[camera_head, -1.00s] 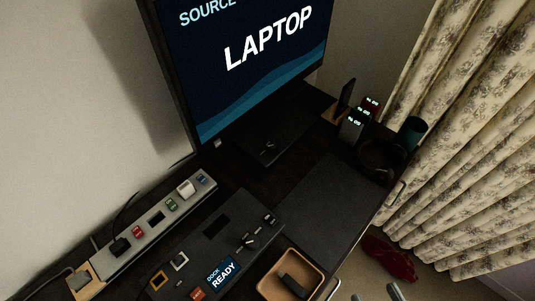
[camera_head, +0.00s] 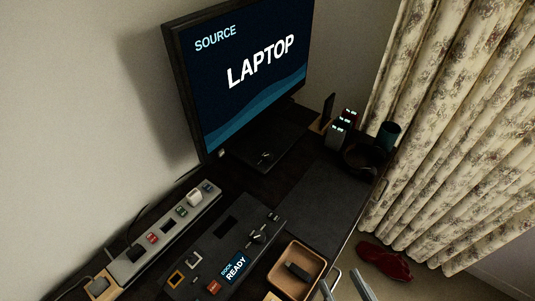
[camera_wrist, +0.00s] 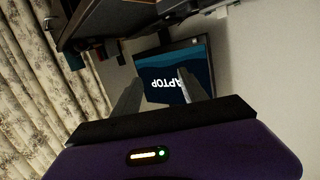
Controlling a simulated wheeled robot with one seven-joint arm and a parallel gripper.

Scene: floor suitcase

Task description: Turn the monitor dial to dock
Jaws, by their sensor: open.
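The monitor (camera_head: 245,75) stands against the wall and reads "SOURCE LAPTOP". The dial's labels are too small to read. A small dark piece (camera_head: 265,157) lies on the monitor's stand; I cannot tell what it is. My gripper (camera_head: 340,278) is open and empty at the bottom edge, right of the dial and apart from it. In the wrist view my gripper (camera_wrist: 160,72) has both fingers spread, with the monitor (camera_wrist: 172,80) upside down beyond.
A wooden tray (camera_head: 275,279) with a dark item stands between the box and my gripper. A power strip (camera_head: 130,257) lies along the wall. Lit clocks (camera_head: 338,130) and a dark cup (camera_head: 387,134) stand at the back right. The grey mat (camera_head: 310,200) is clear. Curtains (camera_head: 440,130) hang at right.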

